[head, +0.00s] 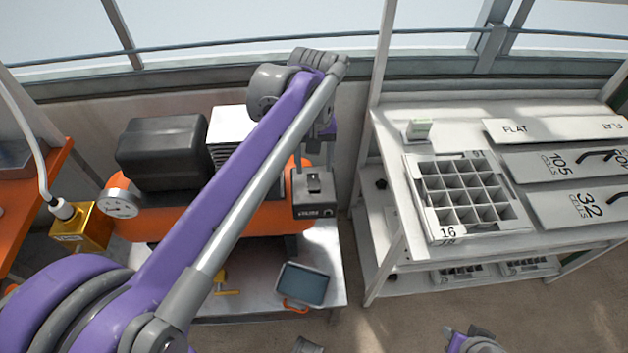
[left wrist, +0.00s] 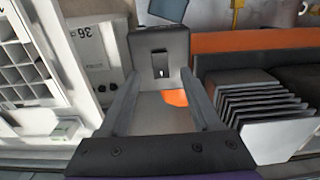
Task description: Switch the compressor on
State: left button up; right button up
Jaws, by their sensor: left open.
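The compressor in the head view has an orange tank (head: 270,218), a black motor cover (head: 160,153) and a round gauge (head: 121,203). Contact cannot be told. In the head view my arm partly hides this gripper and the compressor.
A white shelf unit (head: 395,215) with a 16-cell tray (head: 440,222) and labelled plates (head: 575,205) stands close on the right. A blue-grey pan (head: 303,283) lies in front of the compressor. A yellow box (head: 82,228) is at the left.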

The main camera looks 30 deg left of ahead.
aim_at(314, 187)
pick_arm(q)
notch_tip(314, 187, down, 6)
jog(key=shift+f+b, duration=0.2)
jog(key=shift+b, duration=0.1)
jog(key=shift+c, duration=0.2)
grip_shut()
